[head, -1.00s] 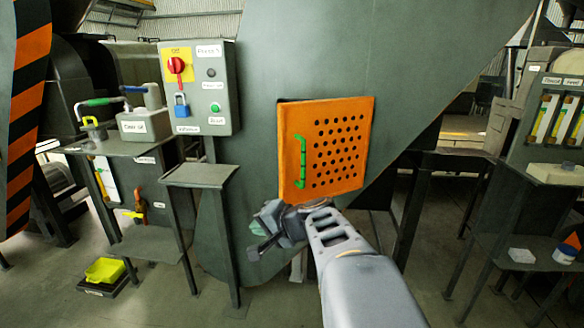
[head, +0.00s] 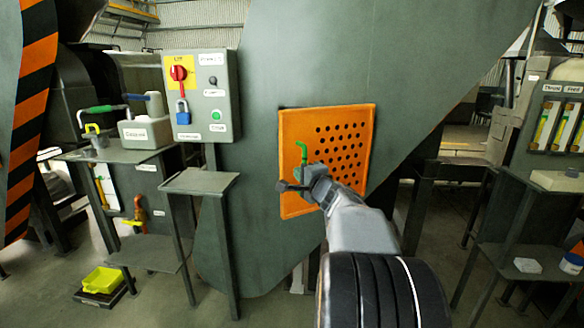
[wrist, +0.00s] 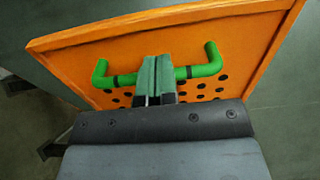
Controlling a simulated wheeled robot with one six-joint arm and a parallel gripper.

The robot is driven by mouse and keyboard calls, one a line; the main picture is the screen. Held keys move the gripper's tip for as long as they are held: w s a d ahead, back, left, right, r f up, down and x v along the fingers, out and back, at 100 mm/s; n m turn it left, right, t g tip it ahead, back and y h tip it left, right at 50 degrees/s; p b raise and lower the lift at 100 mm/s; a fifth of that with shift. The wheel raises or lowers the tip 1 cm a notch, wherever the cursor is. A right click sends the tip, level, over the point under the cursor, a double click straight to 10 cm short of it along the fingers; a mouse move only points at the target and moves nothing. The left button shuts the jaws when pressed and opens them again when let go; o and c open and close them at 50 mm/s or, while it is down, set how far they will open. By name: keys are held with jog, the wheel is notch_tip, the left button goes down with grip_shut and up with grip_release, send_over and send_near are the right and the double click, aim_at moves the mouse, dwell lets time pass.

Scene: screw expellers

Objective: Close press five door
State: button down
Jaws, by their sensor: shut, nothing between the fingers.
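The press door is an orange panel (head: 292,130) with rows of round holes, on the large grey-green press body (head: 380,60). In the head view it lies close to the press face, with a dark line along its top left edge; I cannot tell whether it is flush. Its green handle (head: 304,151) is near the left side, partly hidden by my gripper. My gripper (head: 302,172) is in front of the handle. In the wrist view, its fingers (wrist: 157,72) are together across the middle of the handle (wrist: 207,67), with nothing between them; contact is unclear.
A control box (head: 200,95) with a red switch, a blue padlock and a green button stands left of the door. A small shelf (head: 200,181) stands below it. A side table (head: 115,153) holds an oil can.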

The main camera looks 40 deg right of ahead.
aim_at(289, 164)
jog(key=shift+w+d+p, duration=0.15)
jog(key=shift+w+d, duration=0.05)
jog(key=shift+w, duration=1.15)
jog(key=shift+w+d+p, duration=0.15)
jog(key=shift+w, duration=1.15)
